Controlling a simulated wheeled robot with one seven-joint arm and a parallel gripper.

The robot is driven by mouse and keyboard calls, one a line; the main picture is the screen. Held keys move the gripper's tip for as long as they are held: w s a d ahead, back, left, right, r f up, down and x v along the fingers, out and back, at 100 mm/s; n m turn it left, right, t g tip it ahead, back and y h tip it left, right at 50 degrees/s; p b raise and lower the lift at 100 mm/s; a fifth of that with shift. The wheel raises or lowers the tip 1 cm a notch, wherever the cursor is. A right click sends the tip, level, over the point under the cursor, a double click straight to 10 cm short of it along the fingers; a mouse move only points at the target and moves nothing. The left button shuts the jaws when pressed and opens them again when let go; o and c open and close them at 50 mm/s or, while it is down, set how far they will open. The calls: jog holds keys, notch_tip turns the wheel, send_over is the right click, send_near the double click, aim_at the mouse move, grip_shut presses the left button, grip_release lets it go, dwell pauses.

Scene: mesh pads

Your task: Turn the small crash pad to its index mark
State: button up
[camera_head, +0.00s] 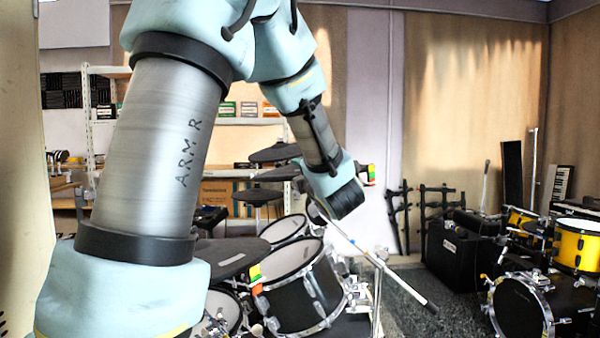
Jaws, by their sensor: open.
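A larger dark pad (228,257) lies nearer, partly behind my forearm. Red, yellow and green marks (257,277) show at its edge; similar marks (369,174) show beside my wrist. I cannot tell which pad is the small crash pad.
White-headed drums (290,258) and chrome stands crowd the space below my gripper. A thin black-tipped rod (400,283) slants down to the right. A yellow drum kit (578,246) and a black amplifier (458,255) stand at right. Dark floor (405,315) shows between.

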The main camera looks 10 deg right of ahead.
jog(key=shift+c, duration=0.3)
grip_shut()
jog(key=shift+f, duration=0.15)
dwell(0.8)
